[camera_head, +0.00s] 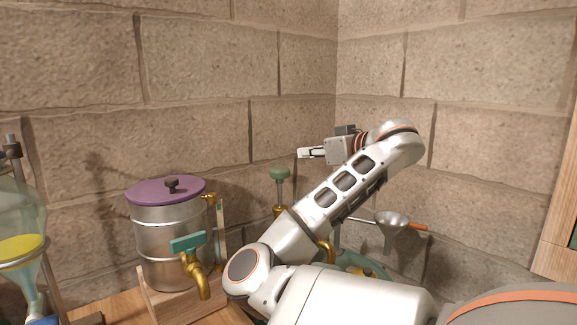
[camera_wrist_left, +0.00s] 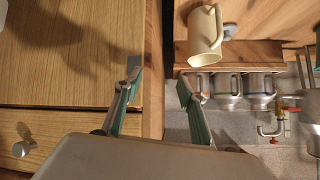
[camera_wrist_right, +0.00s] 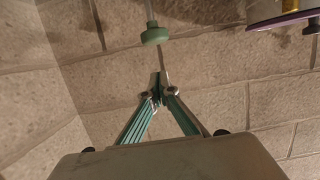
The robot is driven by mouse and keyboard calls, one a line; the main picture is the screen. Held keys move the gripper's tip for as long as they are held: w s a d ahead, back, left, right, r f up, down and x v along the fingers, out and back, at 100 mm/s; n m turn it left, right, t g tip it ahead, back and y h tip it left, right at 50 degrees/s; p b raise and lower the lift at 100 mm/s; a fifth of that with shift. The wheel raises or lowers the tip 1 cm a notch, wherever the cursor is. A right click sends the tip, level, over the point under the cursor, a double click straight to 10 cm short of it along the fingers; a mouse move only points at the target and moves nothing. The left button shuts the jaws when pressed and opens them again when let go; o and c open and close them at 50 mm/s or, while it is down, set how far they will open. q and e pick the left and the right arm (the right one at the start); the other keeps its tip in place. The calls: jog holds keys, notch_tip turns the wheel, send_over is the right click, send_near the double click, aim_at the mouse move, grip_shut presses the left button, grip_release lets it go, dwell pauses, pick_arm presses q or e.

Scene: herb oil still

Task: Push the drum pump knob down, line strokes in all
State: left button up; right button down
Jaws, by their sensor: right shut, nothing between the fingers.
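The drum pump knob (camera_head: 279,173) is a green round cap on a thin upright rod, standing high above a brass fitting (camera_head: 279,211). The knob also shows in the right wrist view (camera_wrist_right: 154,36), beyond the fingertips. My right gripper (camera_head: 303,153) is shut and empty, a little to the right of the knob and slightly higher in the head view, apart from it. A green drum (camera_head: 362,261) shows partly behind my right arm, which hides much of the pump's lower part. My left gripper (camera_wrist_left: 158,76) is open and empty, away from the pump.
A steel vessel (camera_head: 160,240) with a purple lid (camera_head: 166,190) and a brass tap (camera_head: 196,275) stands left of the pump. A metal funnel (camera_head: 391,221) is at right. Stone walls close the corner behind.

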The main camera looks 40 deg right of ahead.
jog(key=shift+r, duration=0.9)
jog(key=b, duration=0.4)
send_over(284, 169)
jog(key=f, duration=0.3)
jog(key=shift+w, duration=0.3)
jog(key=shift+s+f, duration=0.2)
jog(key=shift+f, duration=1)
pick_arm(q)
jog(key=shift+w+d+f, duration=0.3)
jog(key=shift+d+f, duration=0.1)
jog(key=shift+f, duration=0.1)
pick_arm(e)
jog(key=shift+s+f, duration=0.1)
jog(key=shift+f, duration=0.4)
